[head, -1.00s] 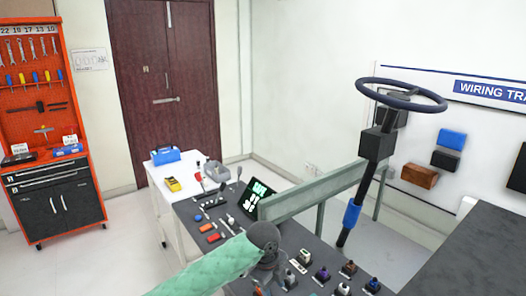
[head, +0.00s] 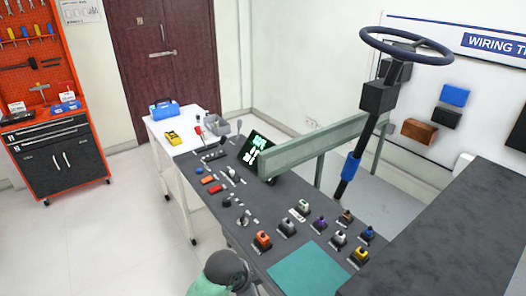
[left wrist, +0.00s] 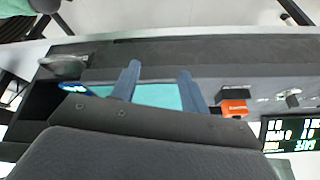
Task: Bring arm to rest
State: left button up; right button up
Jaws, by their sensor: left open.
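My left arm shows at the bottom of the head view as a dark grey joint and a bit of green sleeve; its gripper is outside that view. In the left wrist view my left gripper (left wrist: 159,72) has its two blue-grey fingers spread apart, with nothing between them. A teal mat (left wrist: 156,96) shows beyond and between the fingers. The same mat (head: 308,270) lies on the dark bench top (head: 262,207) in the head view. My right gripper is in neither view.
Several coloured connectors stand behind the mat, including an orange one (head: 262,241) and a yellow one (head: 359,255). A grey-green beam (head: 315,142) and a steering wheel (head: 407,45) on a column rise over the bench. A lit display (head: 256,152) stands farther back.

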pick_arm(q)
jog(key=s+a+f+n+t+y, duration=0.1)
jog(key=s+a+f+n+y, duration=0.15)
jog(key=s+a+n, duration=0.55)
jog(key=s+a+f+n+y, duration=0.2)
jog(key=s+a+f+n, duration=0.15)
jog(key=s+a, duration=0.75)
notch_tip(320, 180, down, 23)
jog(key=w+d+g, duration=0.1)
jog(key=w, duration=0.1)
jog(key=s+f, duration=0.3)
jog(key=f, duration=0.7)
jog(key=s+d+f+g, duration=0.1)
jog(key=s+f, duration=0.2)
jog(key=f, duration=0.7)
jog(key=shift+s+f+h, duration=0.3)
jog(key=shift+s+h, duration=0.05)
jog(key=shift+h, duration=0.1)
jog(key=shift+n, duration=0.25)
jog(key=shift+s+d, duration=0.1)
